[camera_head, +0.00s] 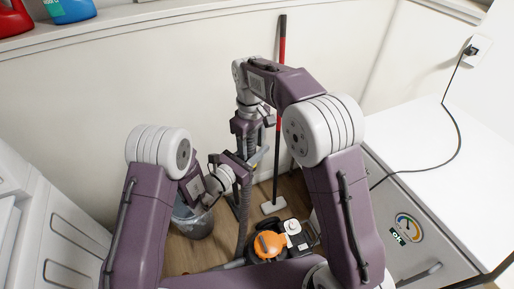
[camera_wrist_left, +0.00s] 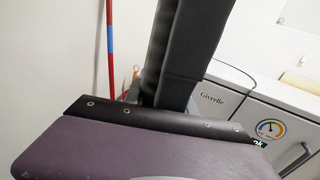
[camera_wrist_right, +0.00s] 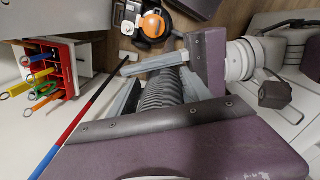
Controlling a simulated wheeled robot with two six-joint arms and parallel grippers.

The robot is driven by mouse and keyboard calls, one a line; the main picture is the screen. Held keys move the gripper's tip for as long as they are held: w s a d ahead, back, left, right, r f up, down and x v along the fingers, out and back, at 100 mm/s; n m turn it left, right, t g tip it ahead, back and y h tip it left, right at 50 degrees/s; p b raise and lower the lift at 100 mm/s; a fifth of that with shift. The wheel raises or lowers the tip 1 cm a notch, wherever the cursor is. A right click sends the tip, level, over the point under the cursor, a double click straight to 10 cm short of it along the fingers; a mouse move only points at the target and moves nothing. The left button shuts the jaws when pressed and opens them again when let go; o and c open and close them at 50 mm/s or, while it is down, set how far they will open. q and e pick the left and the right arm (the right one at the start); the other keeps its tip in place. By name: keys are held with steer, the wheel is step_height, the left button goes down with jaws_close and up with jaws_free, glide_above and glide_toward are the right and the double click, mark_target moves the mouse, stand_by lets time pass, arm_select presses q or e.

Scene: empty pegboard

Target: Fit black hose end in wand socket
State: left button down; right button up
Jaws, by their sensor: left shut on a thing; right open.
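A grey ribbed hose (camera_head: 243,218) rises from near the vacuum's orange-topped body (camera_head: 268,245) to my grippers. My left gripper (camera_head: 240,172) is shut on the hose below my right gripper; a dark ribbed length shows beside its finger in the left wrist view (camera_wrist_left: 154,55). My right gripper (camera_head: 248,128) is open above it, pointing down. In the right wrist view the ribbed hose (camera_wrist_right: 163,92) lies between its spread fingers, with my left gripper (camera_wrist_right: 160,63) just beyond. The black hose end and the wand socket cannot be made out.
A red-handled pole (camera_head: 281,80) leans on the wall behind my grippers. A grey bin (camera_head: 194,224) stands on the floor to the left. A white-topped cabinet (camera_head: 450,170) is at the right. A red-and-white rack (camera_wrist_right: 66,62) holds several coloured tools.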

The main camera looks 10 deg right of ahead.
step_height(320, 180, up, 12)
steer(key=s+d+f+m, duration=0.2)
steer(key=s+d+f, duration=0.1)
steer(key=f, duration=0.3)
steer(key=s+d+f+m, duration=0.2)
steer(key=d+f+m, duration=0.15)
steer(key=f, duration=0.25)
steer(key=s+d+f+m, duration=0.1)
steer(key=s+d+f, duration=0.1)
steer(key=s+f, duration=0.2)
steer(key=s+d+f+m+t, duration=0.1)
steer(key=s+d+f+m, duration=0.1)
steer(key=s+f, duration=0.3)
steer(key=s, duration=0.4)
steer(key=shift+s+d+f, duration=0.15)
steer(key=shift+s+d, duration=0.1)
steer(key=shift+d, duration=0.1)
